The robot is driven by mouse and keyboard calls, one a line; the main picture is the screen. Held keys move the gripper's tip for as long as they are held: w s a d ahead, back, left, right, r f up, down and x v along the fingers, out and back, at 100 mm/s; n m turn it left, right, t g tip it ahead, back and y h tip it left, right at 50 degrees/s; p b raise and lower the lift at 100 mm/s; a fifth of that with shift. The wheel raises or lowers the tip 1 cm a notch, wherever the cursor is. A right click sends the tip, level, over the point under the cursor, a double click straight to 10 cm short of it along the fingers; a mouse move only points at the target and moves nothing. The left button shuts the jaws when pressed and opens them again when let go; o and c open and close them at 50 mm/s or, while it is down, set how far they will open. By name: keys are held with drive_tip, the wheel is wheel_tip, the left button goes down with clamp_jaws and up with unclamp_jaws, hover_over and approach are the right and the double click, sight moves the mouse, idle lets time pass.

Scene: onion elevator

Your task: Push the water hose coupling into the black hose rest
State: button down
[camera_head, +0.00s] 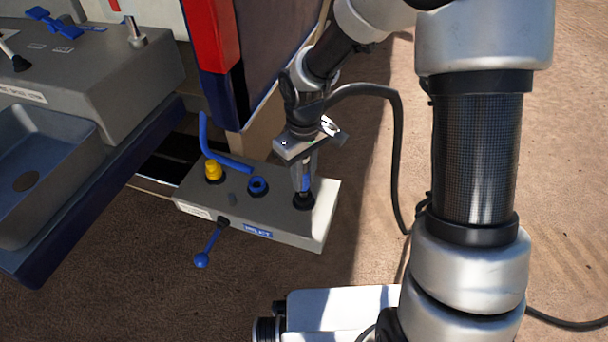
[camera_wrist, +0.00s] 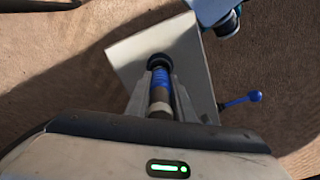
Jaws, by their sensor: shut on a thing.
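The water hose coupling (camera_wrist: 159,88) is a blue and metal cylinder between my gripper's fingers. My gripper (camera_head: 305,178) is shut on it and points down over the right end of the grey box. In the head view, the coupling (camera_head: 306,184) stands about upright with its lower end at the black hose rest (camera_head: 304,201). The rest also shows in the wrist view (camera_wrist: 159,61) as a dark ring at the coupling's far end. I cannot tell how deep the coupling sits in it.
The grey box (camera_head: 283,233) also carries a blue ring fitting (camera_head: 258,187), a yellow fitting (camera_head: 213,171) with a bent blue handle (camera_head: 229,163), and a blue ball lever (camera_head: 202,260) at its front. A grey sink unit (camera_head: 45,170) stands left. Sandy ground is open to the right.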

drive_tip(key=shift+f, duration=0.45)
drive_tip(key=shift+f+b, duration=0.2)
drive_tip(key=shift+b, duration=0.15)
drive_tip(key=shift+f, duration=0.35)
drive_tip(key=shift+f+b, duration=0.35)
drive_tip(key=shift+b, duration=0.05)
idle(0.4)
drive_tip(key=c, duration=1.5)
unclamp_jaws()
drive_tip(key=shift+o, duration=0.2)
wheel_tip(320, 180, up, 18)
drive_tip(key=p, duration=0.5)
drive_tip(key=shift+f, duration=0.25)
